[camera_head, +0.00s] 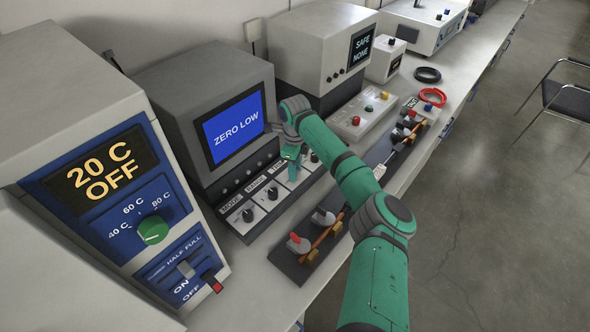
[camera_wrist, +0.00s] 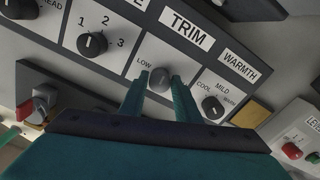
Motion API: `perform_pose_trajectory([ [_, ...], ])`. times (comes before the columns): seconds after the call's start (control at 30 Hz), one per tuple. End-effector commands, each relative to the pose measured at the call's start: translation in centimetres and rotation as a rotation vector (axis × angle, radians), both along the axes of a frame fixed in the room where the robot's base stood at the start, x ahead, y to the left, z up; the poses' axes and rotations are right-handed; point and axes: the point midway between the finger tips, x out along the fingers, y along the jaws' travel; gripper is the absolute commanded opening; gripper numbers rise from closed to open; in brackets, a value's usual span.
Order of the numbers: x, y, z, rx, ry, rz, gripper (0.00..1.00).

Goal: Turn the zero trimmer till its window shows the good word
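The zero trimmer is a grey round knob (camera_wrist: 159,79) under the label TRIM (camera_wrist: 187,25) in the wrist view, with the word LOW at its left. The window is the blue screen (camera_head: 233,125) on the grey instrument, and it reads ZERO LOW. My gripper (camera_wrist: 160,78) points at the trimmer, one green finger on each side of it. The fingers stand apart; whether they touch the knob is not clear. In the head view my gripper (camera_head: 292,165) is over the knob row and hides the trimmer.
A knob marked 1 2 3 (camera_wrist: 93,44) and the WARMTH knob (camera_wrist: 212,107) flank the trimmer. A heater panel reading 20 C OFF (camera_head: 105,172) stands at left. A box reads SAFE NONE (camera_head: 362,47).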

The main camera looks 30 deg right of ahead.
Motion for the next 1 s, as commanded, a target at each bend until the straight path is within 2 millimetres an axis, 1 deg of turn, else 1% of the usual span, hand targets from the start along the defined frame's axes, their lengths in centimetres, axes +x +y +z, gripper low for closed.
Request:
perform_pose_trajectory([
  [0.03,-0.01,-0.01,0.02,0.000,0.000,0.000,0.16],
  [0.1,0.01,-0.01,0.02,0.000,0.000,0.000,0.04],
  [0.23,0.01,-0.02,0.04,-0.001,-0.001,-0.005,0.04],
  [0.33,0.02,-0.02,0.07,-0.001,-0.001,-0.043,0.04],
  [0.6,0.04,-0.09,0.09,-0.001,-0.001,-0.270,0.04],
  [0.73,0.02,-0.09,0.11,-0.001,-0.001,-0.353,0.04],
  [1.0,0.04,-0.10,0.09,-0.001,-0.002,-0.397,0.04],
])
